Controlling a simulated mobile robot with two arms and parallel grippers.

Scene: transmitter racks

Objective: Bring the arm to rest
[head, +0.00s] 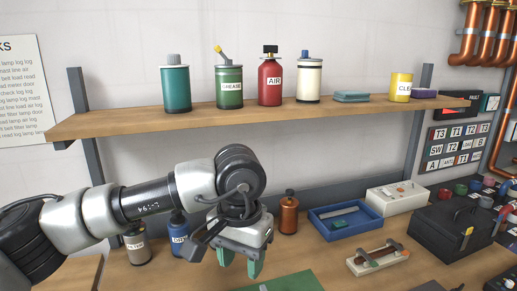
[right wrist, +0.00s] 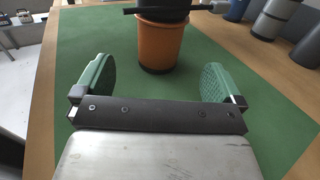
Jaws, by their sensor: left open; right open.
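My left gripper (head: 240,264) hangs from the left arm over the bench, fingers pointing down and open, with nothing seen between its green fingertips. My right gripper (right wrist: 156,76) shows only in the right wrist view. Its green fingers are wide apart and nothing is clamped between them. An orange container (right wrist: 163,45) with a dark top stands on the green mat (right wrist: 95,40) beyond the fingers, and its upper end is cut off by the frame. The right arm is not seen in the head view.
The wooden shelf (head: 130,122) above carries several cans. On the bench (head: 180,274) are a copper-coloured can (head: 289,215), a blue tray (head: 318,228), a white box (head: 385,204) and a black toolbox (head: 440,235). Grey and blue cylinders stand at the wrist view's upper right.

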